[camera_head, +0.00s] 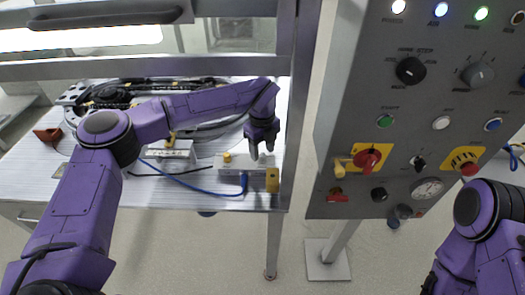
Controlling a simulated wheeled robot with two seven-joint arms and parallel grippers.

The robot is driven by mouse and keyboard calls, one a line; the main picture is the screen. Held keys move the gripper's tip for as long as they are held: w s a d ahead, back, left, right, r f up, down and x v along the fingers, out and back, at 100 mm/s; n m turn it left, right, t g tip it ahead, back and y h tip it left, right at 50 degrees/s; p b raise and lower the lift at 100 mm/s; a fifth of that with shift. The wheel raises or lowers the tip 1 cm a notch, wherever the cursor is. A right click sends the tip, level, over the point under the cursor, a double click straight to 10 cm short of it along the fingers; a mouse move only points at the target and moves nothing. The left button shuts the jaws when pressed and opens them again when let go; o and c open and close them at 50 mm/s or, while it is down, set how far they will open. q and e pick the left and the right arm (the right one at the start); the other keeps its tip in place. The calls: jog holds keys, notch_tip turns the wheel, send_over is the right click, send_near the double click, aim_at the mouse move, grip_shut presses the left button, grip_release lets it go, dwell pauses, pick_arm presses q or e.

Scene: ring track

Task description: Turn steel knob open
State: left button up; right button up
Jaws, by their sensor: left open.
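The steel knob (478,74) is a round grey knob at the upper right of the tilted grey control panel (450,110). No gripper is near it. My left gripper (262,152) is open and empty, pointing down over the right end of the work table, left of the panel and well apart from it. My right arm enters at the lower right, below the panel. Its gripper does not show.
A frame post (297,110) stands between my left gripper and the panel. Fixtures and cables lie on the table (100,185).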

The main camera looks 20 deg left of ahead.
pick_arm(q)
jog(key=shift+f, duration=1.1)
grip_shut()
jog(key=shift+m, duration=0.3)
jog(key=m, duration=0.3)
jog(key=shift+p, duration=0.35)
jog(key=shift+m+p, duration=0.3)
jog(key=shift+m, duration=1.7)
